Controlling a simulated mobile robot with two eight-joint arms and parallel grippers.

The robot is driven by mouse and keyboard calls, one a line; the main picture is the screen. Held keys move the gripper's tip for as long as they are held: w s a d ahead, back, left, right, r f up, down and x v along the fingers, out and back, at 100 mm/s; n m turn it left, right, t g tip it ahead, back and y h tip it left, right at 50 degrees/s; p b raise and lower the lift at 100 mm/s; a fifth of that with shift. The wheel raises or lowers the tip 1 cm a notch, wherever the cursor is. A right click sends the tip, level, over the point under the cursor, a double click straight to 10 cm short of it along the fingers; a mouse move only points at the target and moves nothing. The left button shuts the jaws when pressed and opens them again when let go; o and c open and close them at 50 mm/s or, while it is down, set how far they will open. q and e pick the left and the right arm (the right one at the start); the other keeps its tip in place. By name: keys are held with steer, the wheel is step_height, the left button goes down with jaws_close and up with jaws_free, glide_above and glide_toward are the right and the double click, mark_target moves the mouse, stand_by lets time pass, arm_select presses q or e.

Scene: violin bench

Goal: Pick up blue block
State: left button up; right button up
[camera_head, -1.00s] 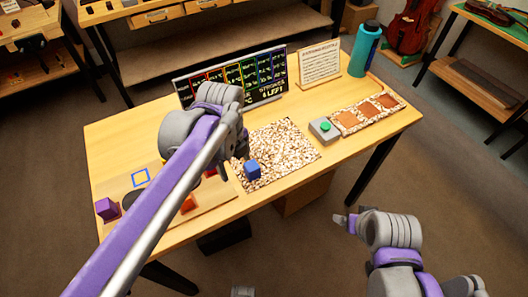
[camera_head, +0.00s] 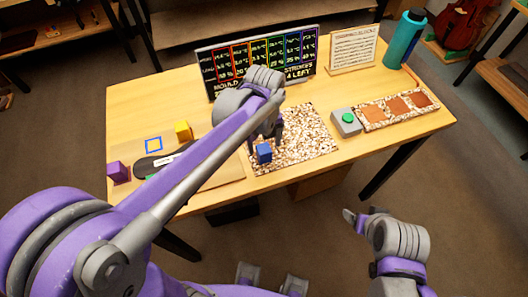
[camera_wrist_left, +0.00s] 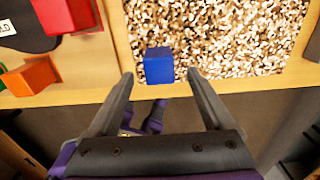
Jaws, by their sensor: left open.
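The blue block (camera_head: 264,153) sits on the speckled mat (camera_head: 309,140), near the mat's front left edge. My left gripper (camera_head: 266,138) is above and close to it, with the arm reaching in from the left. In the left wrist view the blue block (camera_wrist_left: 158,66) lies just beyond the fingertips, between their lines and nearer the left finger. The left gripper (camera_wrist_left: 161,76) is open and empty. My right gripper (camera_head: 356,217) hangs off the table's front right side, empty as far as I see; its jaw opening is unclear.
A purple block (camera_head: 118,171) and a yellow block (camera_head: 183,131) stand on the left of the table. The left wrist view shows a red block (camera_wrist_left: 66,14) and an orange block (camera_wrist_left: 30,76). A green-button box (camera_head: 346,123), a sign board (camera_head: 262,65) and a teal bottle (camera_head: 404,38) stand farther off.

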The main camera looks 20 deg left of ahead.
mark_target(264, 148)
arm_select(q)
step_height(264, 148, down, 3)
steer(key=shift+a+f, duration=0.1)
steer(key=shift+c, duration=0.3)
jaws_close()
